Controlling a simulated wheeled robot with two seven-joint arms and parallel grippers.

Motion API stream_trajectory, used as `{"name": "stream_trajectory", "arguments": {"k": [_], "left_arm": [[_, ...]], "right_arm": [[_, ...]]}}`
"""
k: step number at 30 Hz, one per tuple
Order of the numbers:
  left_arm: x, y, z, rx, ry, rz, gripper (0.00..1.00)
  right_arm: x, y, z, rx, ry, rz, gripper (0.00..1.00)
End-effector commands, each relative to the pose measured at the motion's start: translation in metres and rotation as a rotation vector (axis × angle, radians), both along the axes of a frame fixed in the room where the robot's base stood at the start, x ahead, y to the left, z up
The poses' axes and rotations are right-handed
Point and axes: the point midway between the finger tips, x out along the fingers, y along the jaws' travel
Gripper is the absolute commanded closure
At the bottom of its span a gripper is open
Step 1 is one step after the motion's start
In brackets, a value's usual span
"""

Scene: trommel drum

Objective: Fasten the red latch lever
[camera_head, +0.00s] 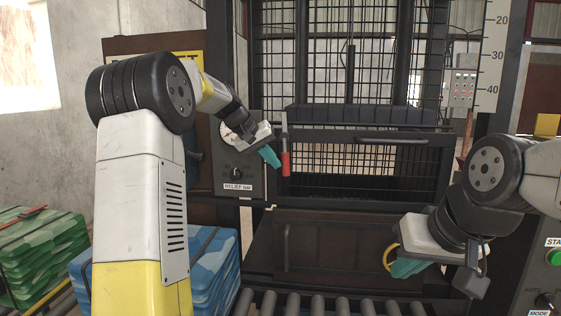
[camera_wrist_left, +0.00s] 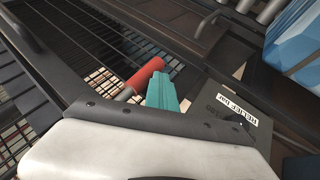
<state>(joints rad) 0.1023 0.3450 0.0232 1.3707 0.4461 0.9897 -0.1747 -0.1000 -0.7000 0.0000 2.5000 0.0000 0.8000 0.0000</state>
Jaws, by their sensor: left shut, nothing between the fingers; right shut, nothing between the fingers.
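The red latch lever (camera_head: 285,163) hangs with its red grip down at the left edge of the dark mesh cage door. In the left wrist view its red grip (camera_wrist_left: 147,73) lies close beside my teal fingers. My left gripper (camera_head: 270,156) is shut and empty just left of the lever; I cannot tell whether it touches it. Its fingers also show in the left wrist view (camera_wrist_left: 162,92). My right gripper (camera_head: 405,268) is shut and empty at the lower right, in front of the lower dark panel.
A relief valve panel (camera_head: 236,180) with a knob and a gauge sits just left of the lever. A horizontal door handle (camera_head: 392,141) is to its right. Rollers (camera_head: 320,304) run below. Blue sacks (camera_head: 216,262) and green sacks (camera_head: 38,250) are stacked at left.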

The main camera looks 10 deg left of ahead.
Motion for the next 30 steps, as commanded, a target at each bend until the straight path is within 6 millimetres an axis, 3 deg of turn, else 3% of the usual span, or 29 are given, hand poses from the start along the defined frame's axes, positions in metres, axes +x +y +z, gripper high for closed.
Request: {"name": "stream_trajectory", "arguments": {"k": [8, 30], "left_arm": [[0.0, -0.009, -0.005, -0.149, 0.003, 0.002, 1.0], [0.0, -0.061, 0.0, -0.85, -0.001, 0.0, 1.0]], "right_arm": [[0.0, 0.0, 0.0, 0.0, 0.0, 0.0, 1.0], [0.0, 0.0, 0.0, 0.0, 0.0, 0.0, 1.0]]}}
